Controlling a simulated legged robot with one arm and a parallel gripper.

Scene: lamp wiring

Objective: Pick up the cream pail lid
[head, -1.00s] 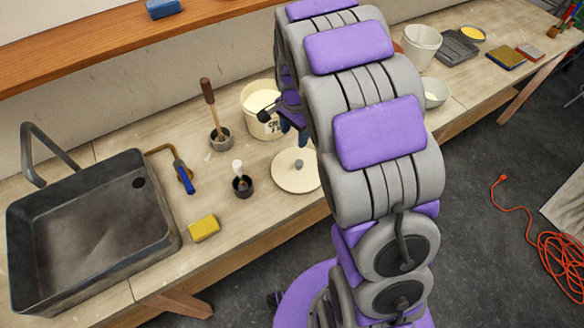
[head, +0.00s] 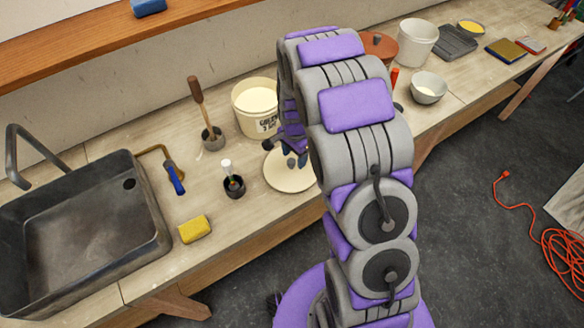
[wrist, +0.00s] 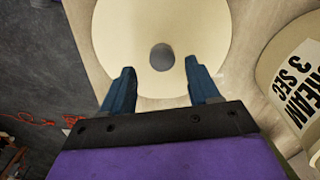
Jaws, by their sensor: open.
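The cream pail lid (head: 284,181) is a round cream disc lying flat on the bench, in front of the cream pail (head: 248,118). In the wrist view the lid (wrist: 160,80) fills the upper middle, with its grey round knob (wrist: 162,57) in the centre. My gripper (wrist: 160,80) is open, its two blue fingers apart over the lid with the knob just beyond and between them. In the head view my gripper (head: 296,160) is over the lid and partly hidden by my arm. The pail's lettering (wrist: 305,85) shows at right in the wrist view.
A sink (head: 85,225) is at far left. A grey bowl (head: 428,90) and white bucket (head: 416,42) stand to the right.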

